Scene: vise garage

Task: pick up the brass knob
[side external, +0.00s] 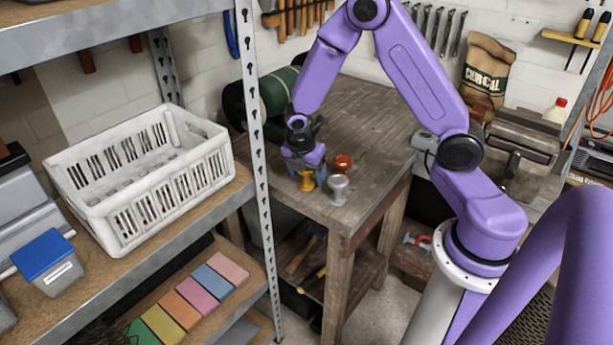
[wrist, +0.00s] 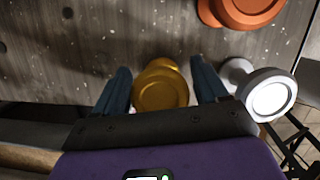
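The brass knob (side external: 307,182) stands on the wooden workbench (side external: 362,128) near its edge, at the left of a small group of knobs. My gripper (side external: 305,170) is low over the bench at the brass knob. In the wrist view, the brass knob (wrist: 160,90) sits between the two dark blue fingers of my gripper (wrist: 162,88). The fingers are spread, one on each side, with narrow gaps to the knob. The lower part of the knob is hidden behind my gripper body in the wrist view.
A silver knob (side external: 338,188) stands close to the right finger; it also shows in the wrist view (wrist: 262,92). A copper-orange knob (side external: 342,163) is just behind it. A metal shelf post (side external: 258,150) and a white crate (side external: 140,170) are to the left.

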